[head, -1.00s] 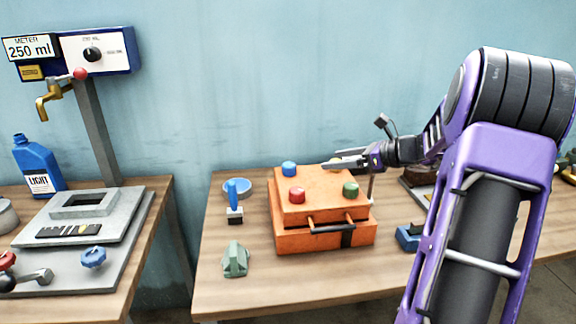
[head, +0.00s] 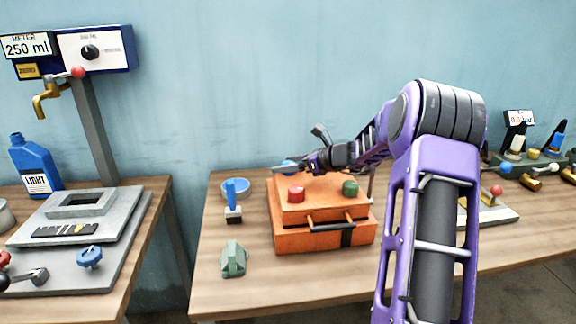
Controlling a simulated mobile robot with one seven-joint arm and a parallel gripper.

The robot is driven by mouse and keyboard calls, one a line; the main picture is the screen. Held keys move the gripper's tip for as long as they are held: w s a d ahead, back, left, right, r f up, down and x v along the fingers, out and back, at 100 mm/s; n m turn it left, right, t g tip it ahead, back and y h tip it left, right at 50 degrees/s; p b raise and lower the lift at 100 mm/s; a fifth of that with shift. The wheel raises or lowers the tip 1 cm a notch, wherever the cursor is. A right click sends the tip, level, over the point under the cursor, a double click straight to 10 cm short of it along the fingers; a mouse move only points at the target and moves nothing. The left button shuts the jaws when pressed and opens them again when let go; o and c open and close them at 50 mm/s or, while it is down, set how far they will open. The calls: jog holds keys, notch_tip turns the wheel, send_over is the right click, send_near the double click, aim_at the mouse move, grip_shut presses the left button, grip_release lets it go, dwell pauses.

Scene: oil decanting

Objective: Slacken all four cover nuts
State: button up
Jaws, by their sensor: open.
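An orange box with a cover (head: 325,235) stands on the right-hand bench, with coloured nuts on top. The red nut (head: 296,194) is at the front left and the green nut (head: 350,188) at the front right. The blue nut (head: 287,166) is at the back left, partly hidden by my gripper (head: 283,169). The yellow nut at the back right is hidden behind my wrist. My gripper is open, with its fingers at the blue nut; I cannot tell whether they touch it or stand around it.
A blue-handled tool (head: 232,200), a blue-rimmed bowl (head: 236,187) and a green block (head: 234,259) stand left of the box. A dispenser with a brass tap (head: 46,100) and a blue oil jug (head: 36,168) is on the left bench. The right bench's front is clear.

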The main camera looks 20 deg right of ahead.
grip_shut()
dwell(0.4)
jog(key=shift+r+p, duration=0.1)
jog(key=shift+p, duration=0.2)
jog(key=p, duration=0.1)
jog(key=n+g+y+p, duration=0.1)
jog(key=shift+r+p, duration=0.25)
jog(key=shift+p, duration=0.15)
jog(key=n+g+y+p, duration=0.1)
jog(key=n+p, duration=0.1)
jog(key=shift+w+y+p, duration=0.1)
jog(key=shift+y+p, duration=0.2)
jog(key=shift+y, duration=0.1)
jog(key=n+g+y+p, duration=0.1)
jog(key=n+g+p, duration=0.1)
jog(key=n+g, duration=0.1)
jog(key=shift+f+y, duration=0.2)
jog(key=shift+y, duration=0.2)
jog(key=shift+n+g+y, duration=0.4)
jog(key=shift+n+g, duration=0.8)
jog(key=shift+g, duration=0.4)
jog(key=shift+n+g, duration=0.4)
